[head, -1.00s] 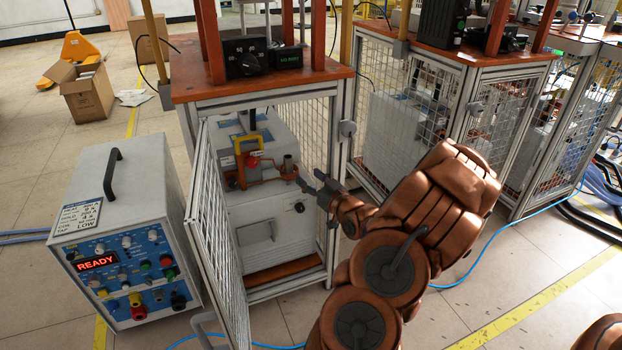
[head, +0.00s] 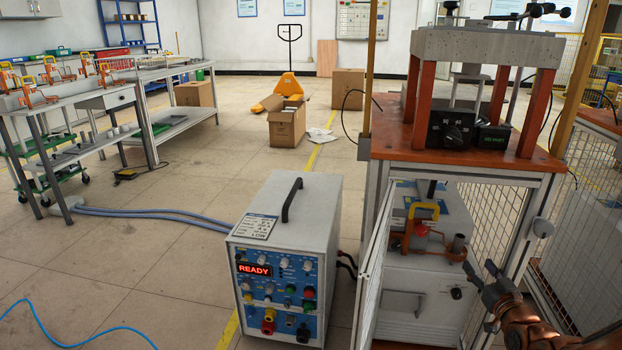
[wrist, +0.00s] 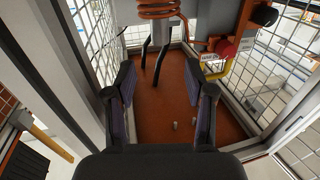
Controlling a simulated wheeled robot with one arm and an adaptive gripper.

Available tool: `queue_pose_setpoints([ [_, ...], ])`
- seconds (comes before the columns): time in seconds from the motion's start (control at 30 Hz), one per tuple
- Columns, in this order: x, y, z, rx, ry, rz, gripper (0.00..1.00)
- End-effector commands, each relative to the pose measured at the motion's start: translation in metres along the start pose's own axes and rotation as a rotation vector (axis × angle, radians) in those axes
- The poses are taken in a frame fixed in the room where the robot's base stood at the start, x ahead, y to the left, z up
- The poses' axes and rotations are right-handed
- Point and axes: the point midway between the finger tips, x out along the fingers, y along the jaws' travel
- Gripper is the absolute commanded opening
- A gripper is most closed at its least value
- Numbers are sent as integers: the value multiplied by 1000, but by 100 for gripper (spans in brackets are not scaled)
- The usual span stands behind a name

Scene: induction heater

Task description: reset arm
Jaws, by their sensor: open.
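My gripper (head: 481,270) is at the lower right of the head view, at the open front of the heater cabinet, just right of the induction heater (head: 425,277). Its fingers are apart and empty, which the wrist view also shows (wrist: 166,92). In the wrist view, the copper coil (wrist: 165,12) is at the top, past my fingertips.
The mesh cabinet door (head: 372,285) stands open left of my arm. A grey power unit (head: 285,225) showing READY stands on the floor. A cabinet post (wrist: 80,75) is close on the left in the wrist view. Floor at the left (head: 150,240) is mostly clear.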

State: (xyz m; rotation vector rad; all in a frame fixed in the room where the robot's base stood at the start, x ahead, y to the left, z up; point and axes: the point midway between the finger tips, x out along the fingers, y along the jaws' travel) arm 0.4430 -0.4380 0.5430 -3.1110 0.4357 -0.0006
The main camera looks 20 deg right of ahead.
Motion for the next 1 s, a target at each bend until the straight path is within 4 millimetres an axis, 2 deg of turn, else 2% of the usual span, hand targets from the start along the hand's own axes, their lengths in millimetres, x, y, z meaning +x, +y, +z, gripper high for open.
queue_pose_setpoints([
  [0.13,3,-4,-4,-5,-18,-7,54],
  [0.23,11,-15,-14,-20,-67,-24,54],
  [0.4,27,-47,-39,-66,-224,-62,54],
  [0.57,32,-78,-61,-113,-384,-87,54],
  [0.77,26,-114,-93,-164,-572,-103,54],
  [1.0,2,-156,-141,-216,-778,-105,54],
])
